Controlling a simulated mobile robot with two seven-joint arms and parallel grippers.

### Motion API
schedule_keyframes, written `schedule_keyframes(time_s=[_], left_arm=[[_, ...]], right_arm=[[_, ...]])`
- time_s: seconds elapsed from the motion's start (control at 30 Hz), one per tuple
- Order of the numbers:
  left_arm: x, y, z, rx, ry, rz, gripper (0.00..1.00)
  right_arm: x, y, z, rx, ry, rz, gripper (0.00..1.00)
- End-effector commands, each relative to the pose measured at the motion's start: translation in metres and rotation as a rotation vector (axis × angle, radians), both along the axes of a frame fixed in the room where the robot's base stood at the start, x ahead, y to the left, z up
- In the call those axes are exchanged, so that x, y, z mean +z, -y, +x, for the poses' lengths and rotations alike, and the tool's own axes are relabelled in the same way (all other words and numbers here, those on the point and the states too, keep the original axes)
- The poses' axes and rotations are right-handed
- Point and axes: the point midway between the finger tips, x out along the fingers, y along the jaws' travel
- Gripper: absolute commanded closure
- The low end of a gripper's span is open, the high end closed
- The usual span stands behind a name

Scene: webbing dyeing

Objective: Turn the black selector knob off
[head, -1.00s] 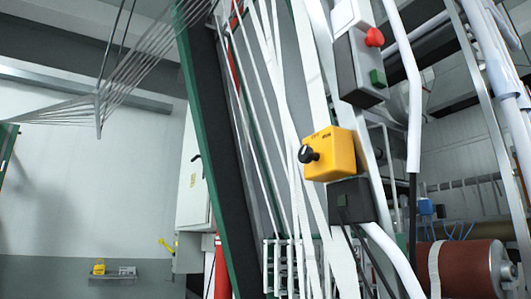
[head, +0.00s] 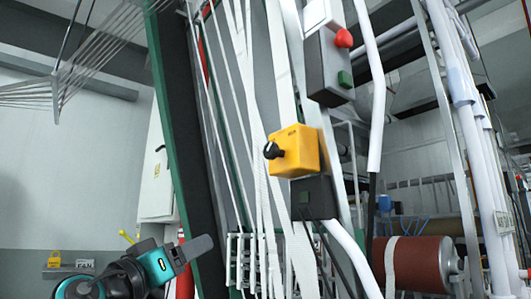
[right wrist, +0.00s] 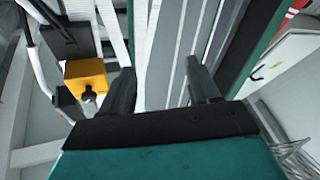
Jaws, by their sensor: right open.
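The black selector knob (head: 272,150) sits on the left face of a yellow box (head: 297,152), which is mounted on a white post. In the right wrist view the yellow box (right wrist: 84,74) is left of the fingers, and the knob (right wrist: 89,95) shows at its lower edge. My right gripper (head: 205,246), teal and black, is at the lower left of the head view, below and left of the knob and apart from it. In the right wrist view its two black fingers (right wrist: 162,80) are spread with nothing between them. My left gripper is not in view.
Above the yellow box is a grey box with a red button (head: 343,38) and a green button (head: 345,79). A dark box (head: 314,197) is below. White webbing strands (head: 262,190) and a green-edged frame (head: 170,130) stand left of the knob. A red-brown roller (head: 418,265) is lower right.

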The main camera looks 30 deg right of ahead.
Motion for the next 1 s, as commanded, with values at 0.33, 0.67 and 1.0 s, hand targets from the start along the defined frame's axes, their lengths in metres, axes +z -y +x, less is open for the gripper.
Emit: schedule_keyframes(time_s=[0.33, 0.67, 1.0], left_arm=[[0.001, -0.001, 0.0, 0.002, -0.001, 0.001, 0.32], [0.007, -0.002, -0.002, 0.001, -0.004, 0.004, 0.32], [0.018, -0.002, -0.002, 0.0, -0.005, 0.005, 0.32]], right_arm=[[0.123, -0.013, -0.099, -0.241, 0.364, 0.02, 0.39], [0.143, 0.02, -0.102, -0.258, 0.384, 0.022, 0.39], [0.169, 0.082, -0.097, -0.254, 0.382, 0.022, 0.39]])
